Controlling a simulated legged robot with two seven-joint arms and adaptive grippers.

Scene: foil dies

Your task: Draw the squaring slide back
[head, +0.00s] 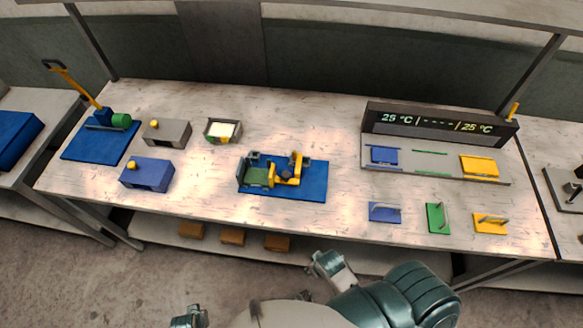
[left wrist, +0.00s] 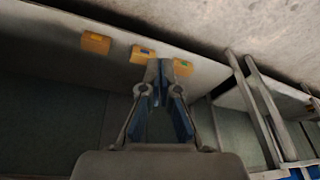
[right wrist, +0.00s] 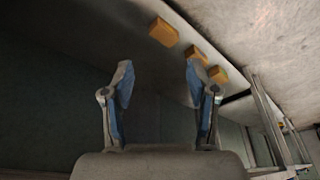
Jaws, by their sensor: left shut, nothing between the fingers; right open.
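The squaring fixture is on the blue base plate (head: 311,190) in the middle of the bench. It has a green bed (head: 257,178) with grey walls at its left, and a yellow slide piece (head: 290,176) with an upright part at the bed's right. The slide is too small to tell its exact travel position. My left gripper (left wrist: 167,68) is shut and empty in the left wrist view. My right gripper (right wrist: 158,70) is open and empty in the right wrist view.
A grey box (head: 167,133), a blue box (head: 147,174) and a small tray (head: 208,138) stand left of the fixture. A press with a yellow lever (head: 76,88) is far left. A dark display (head: 440,121) and handled plates stand right. Orange blocks (head: 232,236) lie on the shelf below.

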